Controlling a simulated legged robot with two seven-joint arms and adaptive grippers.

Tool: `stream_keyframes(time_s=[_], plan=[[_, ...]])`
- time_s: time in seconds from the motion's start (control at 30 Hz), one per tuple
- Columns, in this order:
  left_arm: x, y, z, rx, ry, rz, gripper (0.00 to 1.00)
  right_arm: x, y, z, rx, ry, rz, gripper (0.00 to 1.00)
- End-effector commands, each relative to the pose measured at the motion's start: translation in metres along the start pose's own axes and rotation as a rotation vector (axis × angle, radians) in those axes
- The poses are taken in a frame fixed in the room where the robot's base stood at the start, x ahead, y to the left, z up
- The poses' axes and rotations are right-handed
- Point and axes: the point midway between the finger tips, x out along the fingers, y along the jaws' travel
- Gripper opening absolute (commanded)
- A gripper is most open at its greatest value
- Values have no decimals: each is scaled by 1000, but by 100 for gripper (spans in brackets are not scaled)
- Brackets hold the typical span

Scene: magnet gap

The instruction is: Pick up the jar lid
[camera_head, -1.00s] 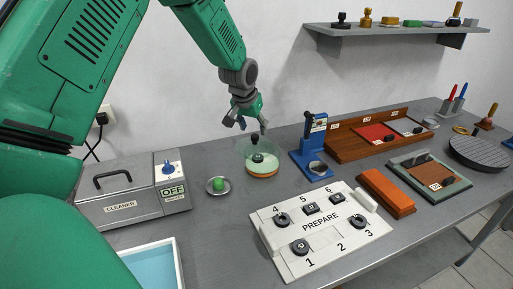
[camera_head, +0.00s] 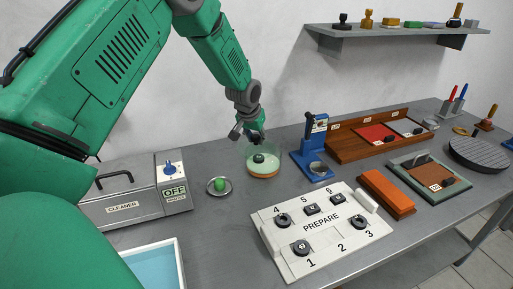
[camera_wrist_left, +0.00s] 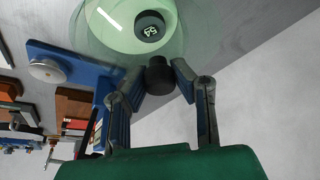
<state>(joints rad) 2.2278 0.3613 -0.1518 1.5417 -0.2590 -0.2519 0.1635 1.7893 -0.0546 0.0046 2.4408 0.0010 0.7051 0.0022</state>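The jar lid is a clear glass dome with a black knob (camera_wrist_left: 159,76). In the head view the glass jar (camera_head: 263,174) stands on the grey table, with a pale green inside and an orange base. A black numbered piece (camera_head: 258,158) sits inside it and also shows through the glass in the left wrist view (camera_wrist_left: 150,27). My left gripper (camera_head: 249,136) is at the top of the jar. In the left wrist view my left gripper's fingers (camera_wrist_left: 160,70) are apart, one on each side of the knob. Firm contact is not visible. My right gripper is not in view.
A blue stand (camera_head: 312,150) is close to the jar's right. A small dish with a green item (camera_head: 219,186) is to its left, beside the grey cleaner box (camera_head: 122,196). The white PREPARE board (camera_head: 320,228) lies in front. Bare table surrounds the jar.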

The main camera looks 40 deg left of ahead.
Motion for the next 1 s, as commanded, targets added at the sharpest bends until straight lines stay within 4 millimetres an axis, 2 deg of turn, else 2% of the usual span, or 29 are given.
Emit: stream_keyframes(time_s=[0.33,0.43,0.7,0.8,0.9,1.0], plan=[[-4,0,-2,0,1,0,0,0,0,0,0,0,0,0],[-16,0,-8,0,4,1,0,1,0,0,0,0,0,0],[-67,1,-28,0,5,0,0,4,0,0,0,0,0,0],[-81,1,-34,1,3,-1,0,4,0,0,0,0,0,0],[-87,1,-36,1,2,-1,0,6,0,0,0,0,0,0],[-84,2,-35,2,0,0,0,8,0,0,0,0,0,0]])
